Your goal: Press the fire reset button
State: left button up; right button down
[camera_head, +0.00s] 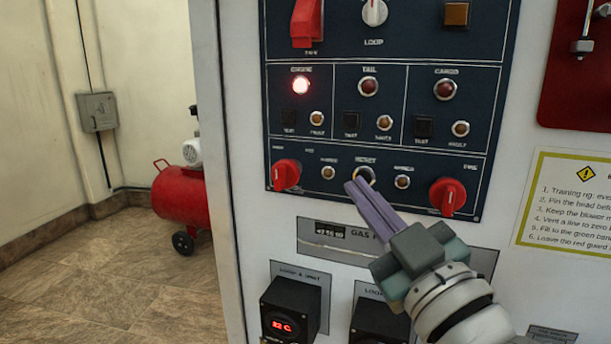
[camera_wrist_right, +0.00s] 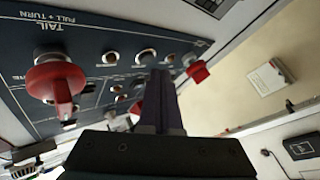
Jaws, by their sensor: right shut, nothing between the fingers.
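The fire reset button (camera_head: 365,173), a dark round button in a pale ring under the label RESET, sits in the bottom row of the dark blue panel (camera_head: 340,205). My right gripper (camera_head: 353,186) is shut and empty, its purple fingers together. Their tips lie over the button's lower left edge in the head view; I cannot tell whether they touch it. In the right wrist view the shut fingers (camera_wrist_right: 160,75) point up toward the panel, just below a row of round buttons. My left gripper is not in view.
Red rotary knobs (camera_head: 286,174) and (camera_head: 447,196) flank the button row, with small amber lights between. The engine lamp (camera_head: 301,85) glows. Below are a gas plate (camera_head: 325,244) and black display boxes (camera_head: 291,308). A red compressor (camera_head: 180,192) stands on the floor at left.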

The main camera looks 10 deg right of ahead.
jog(key=shift+w, duration=0.1)
jog(key=shift+w+d, duration=0.25)
dwell(0.3)
jog(key=shift+w+d+b, duration=0.2)
jog(key=shift+w+b, duration=0.1)
dwell(0.6)
dwell(0.4)
jog(key=shift+s+a+p, duration=0.45)
jog(key=shift+s, duration=0.2)
